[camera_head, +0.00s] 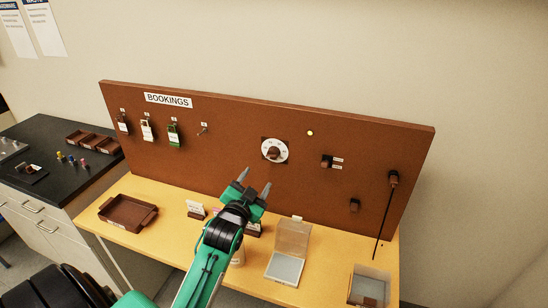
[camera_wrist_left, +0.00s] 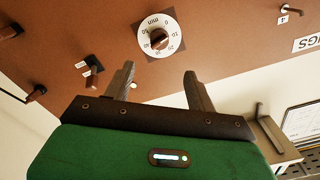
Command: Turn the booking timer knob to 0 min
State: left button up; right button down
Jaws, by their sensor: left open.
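The booking timer knob (camera_head: 272,153) is a dark brown knob on a round white dial, mounted on the brown BOOKINGS board. In the left wrist view the knob (camera_wrist_left: 159,38) sits inside the white ring (camera_wrist_left: 144,30), whose numbers and the word "min" appear upside down. I cannot tell which number the knob points to. My left gripper (camera_head: 257,178) is open and empty, just below and in front of the dial. In the left wrist view its two fingers (camera_wrist_left: 159,72) are spread apart, with the knob beyond their tips, apart from them. My right gripper is not in view.
The board also holds hanging tags (camera_head: 147,131), a small light (camera_head: 310,133), a switch (camera_head: 326,161) and a lever with a rod (camera_head: 393,180). On the yellow table are a brown tray (camera_head: 113,218), a clear box (camera_head: 291,240) and a bin (camera_head: 369,285).

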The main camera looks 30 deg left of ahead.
aim_at(271, 158)
pick_arm(q)
jog(key=p+x, duration=0.4)
jog(key=x, duration=0.8)
jog(key=shift+r, duration=0.1)
jog(key=shift+w+a, duration=0.1)
jog(key=shift+w, duration=0.6)
jog(key=c, duration=1)
